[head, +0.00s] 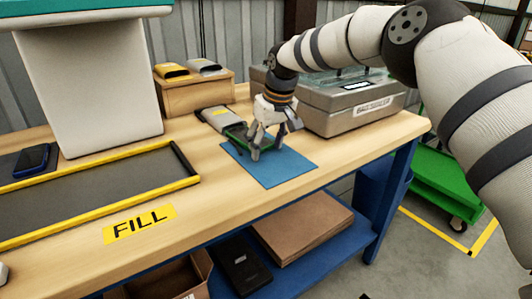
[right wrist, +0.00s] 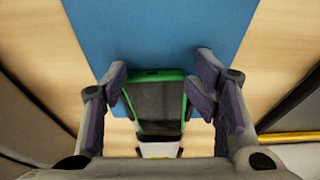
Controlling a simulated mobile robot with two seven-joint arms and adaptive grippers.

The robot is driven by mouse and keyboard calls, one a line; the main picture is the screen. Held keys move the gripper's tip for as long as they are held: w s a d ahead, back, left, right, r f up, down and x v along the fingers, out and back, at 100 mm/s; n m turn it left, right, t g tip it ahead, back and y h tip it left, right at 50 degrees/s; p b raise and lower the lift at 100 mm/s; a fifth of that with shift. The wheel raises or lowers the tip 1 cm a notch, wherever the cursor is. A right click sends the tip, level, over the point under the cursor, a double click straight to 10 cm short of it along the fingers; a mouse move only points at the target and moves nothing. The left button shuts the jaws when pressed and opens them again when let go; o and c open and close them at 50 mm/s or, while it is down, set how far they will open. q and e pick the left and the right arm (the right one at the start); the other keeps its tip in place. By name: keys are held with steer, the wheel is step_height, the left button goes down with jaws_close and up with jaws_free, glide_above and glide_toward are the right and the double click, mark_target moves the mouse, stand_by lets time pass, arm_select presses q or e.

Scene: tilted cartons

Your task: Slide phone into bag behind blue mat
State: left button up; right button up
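A dark phone with a green edge (right wrist: 157,105) lies between the fingers of my right gripper (right wrist: 162,72). In the right wrist view its far end reaches the pale mouth of a bag (right wrist: 160,150); I cannot tell how far inside it is. My right gripper (head: 265,148) is open around the phone, with gaps at both sides, low over the blue mat (head: 285,170). In the head view the green-edged phone (head: 236,136) is partly hidden by the gripper, and the grey bag (head: 215,117) lies behind the mat. My left gripper is not in view.
A grey metal case (head: 345,105) stands right of the mat. A wooden box (head: 195,97) with two pouches on top stands behind the bag.

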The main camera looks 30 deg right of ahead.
steer(key=shift+w, duration=0.1)
steer(key=shift+s+r+p, duration=0.15)
steer(key=shift+s+p, duration=0.1)
steer(key=shift+p, duration=0.2)
steer(key=shift+s+d+p, duration=0.1)
steer(key=shift+s+p, duration=0.2)
arm_select(q)
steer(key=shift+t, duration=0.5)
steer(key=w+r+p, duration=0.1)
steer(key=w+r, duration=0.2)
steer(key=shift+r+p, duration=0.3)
steer(key=shift+p, duration=0.05)
arm_select(e)
step_height(320, 180, up, 8)
steer(key=shift+f, duration=0.2)
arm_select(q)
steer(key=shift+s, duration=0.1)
